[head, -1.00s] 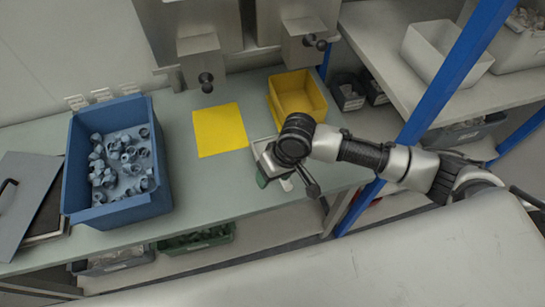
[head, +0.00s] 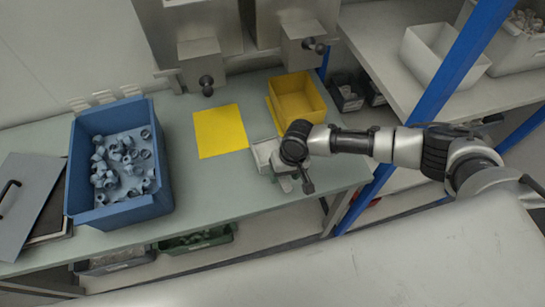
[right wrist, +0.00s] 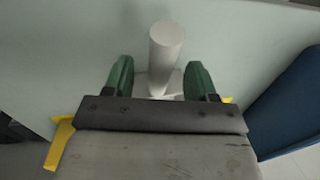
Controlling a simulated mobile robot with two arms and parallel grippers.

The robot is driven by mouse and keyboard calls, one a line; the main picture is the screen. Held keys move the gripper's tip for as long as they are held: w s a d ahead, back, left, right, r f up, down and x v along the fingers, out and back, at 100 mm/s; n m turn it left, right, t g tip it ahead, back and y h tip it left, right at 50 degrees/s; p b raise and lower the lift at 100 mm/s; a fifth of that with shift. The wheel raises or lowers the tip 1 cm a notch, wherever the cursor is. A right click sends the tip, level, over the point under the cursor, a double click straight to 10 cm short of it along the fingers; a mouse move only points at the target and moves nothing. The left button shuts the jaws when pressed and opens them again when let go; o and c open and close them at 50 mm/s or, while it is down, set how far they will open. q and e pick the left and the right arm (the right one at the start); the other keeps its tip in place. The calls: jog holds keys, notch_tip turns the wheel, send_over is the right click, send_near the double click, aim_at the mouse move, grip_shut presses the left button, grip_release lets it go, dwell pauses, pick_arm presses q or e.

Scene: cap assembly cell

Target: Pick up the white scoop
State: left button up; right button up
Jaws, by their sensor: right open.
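The white scoop shows in the right wrist view as a pale round handle (right wrist: 166,45) above a white lower part. The handle stands between and beyond the green fingertips of my right gripper (right wrist: 158,80), which is open, and I see no grip on it. In the head view my right gripper (head: 287,182) is low over the front right of the bench. A pale, box-like shape (head: 262,152) shows just left of the wrist; whether it is part of the scoop is unclear. The wrist hides much of this spot. My left gripper is not in view.
A yellow bin (head: 299,97) stands behind my right wrist, and a yellow mat (head: 219,130) lies to the left. A blue bin (head: 120,213) of grey caps stands farther left. A blue post (head: 450,68) rises near my right arm. The bench front between blue bin and gripper is clear.

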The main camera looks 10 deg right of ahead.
jog(key=shift+a+f, duration=0.25)
jog(key=shift+f, duration=0.95)
grip_shut()
jog(key=shift+r, duration=0.1)
